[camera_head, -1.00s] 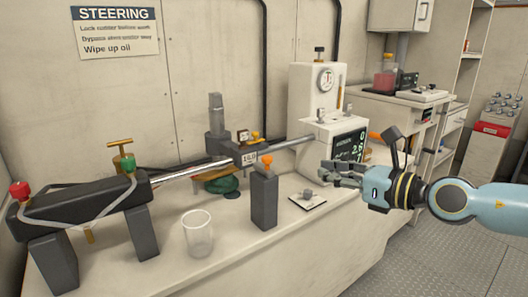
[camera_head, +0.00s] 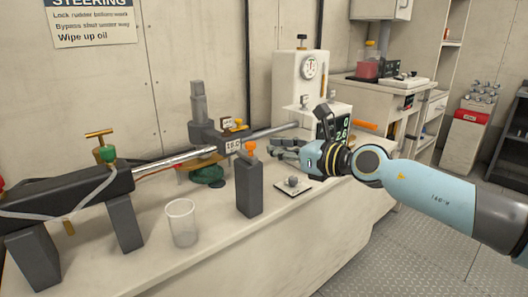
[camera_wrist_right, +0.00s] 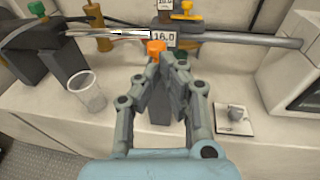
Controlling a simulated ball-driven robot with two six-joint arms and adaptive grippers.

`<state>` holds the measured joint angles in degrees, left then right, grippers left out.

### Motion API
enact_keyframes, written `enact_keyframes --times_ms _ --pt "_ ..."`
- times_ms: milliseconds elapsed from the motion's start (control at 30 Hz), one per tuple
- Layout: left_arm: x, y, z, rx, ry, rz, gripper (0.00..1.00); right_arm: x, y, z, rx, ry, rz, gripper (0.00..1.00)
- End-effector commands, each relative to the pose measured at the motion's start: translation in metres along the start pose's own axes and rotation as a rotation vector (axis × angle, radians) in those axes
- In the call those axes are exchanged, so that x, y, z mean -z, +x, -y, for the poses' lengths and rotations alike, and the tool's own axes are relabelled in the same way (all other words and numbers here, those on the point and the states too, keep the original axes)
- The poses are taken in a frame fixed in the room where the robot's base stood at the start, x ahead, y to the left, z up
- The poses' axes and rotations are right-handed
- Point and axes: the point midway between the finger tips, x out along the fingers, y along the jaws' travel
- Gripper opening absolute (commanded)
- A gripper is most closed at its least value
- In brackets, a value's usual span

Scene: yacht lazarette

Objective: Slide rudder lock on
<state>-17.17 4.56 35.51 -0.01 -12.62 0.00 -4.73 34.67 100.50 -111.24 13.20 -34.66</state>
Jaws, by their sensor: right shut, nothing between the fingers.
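A small yellow-orange piece (camera_head: 237,125) sits by this block; I cannot tell which part is the rudder lock. In front stands a dark grey post (camera_head: 249,188) with an orange knob (camera_head: 251,147) on top. My right gripper (camera_head: 276,148) is shut and empty, just right of the post's top and in front of the rod. In the right wrist view its fingertips (camera_wrist_right: 167,62) are just below the orange knob (camera_wrist_right: 155,47). My left gripper is out of view.
A clear cup (camera_head: 182,223) stands left of the post. A small pad with a knob (camera_head: 293,186) lies to its right. The front right bench top is clear.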

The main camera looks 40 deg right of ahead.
Motion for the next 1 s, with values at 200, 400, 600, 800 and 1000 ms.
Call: enact_keyframes --times_ms 200,400,600,800,1000 --pt "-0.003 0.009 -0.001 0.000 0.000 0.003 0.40 0.001 0.032 0.000 0.000 0.001 0.001 0.00" --pt "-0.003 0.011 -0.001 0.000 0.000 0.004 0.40 0.000 0.042 0.000 0.000 0.000 0.000 0.00" --pt "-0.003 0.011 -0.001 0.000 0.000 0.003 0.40 0.000 0.042 0.000 0.000 -0.001 0.000 0.00" --pt "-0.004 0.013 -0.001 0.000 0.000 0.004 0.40 -0.001 0.052 0.002 0.002 0.001 0.002 0.00" --pt "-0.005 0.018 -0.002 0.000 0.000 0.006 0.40 -0.005 0.076 0.006 0.001 0.000 0.001 0.00"
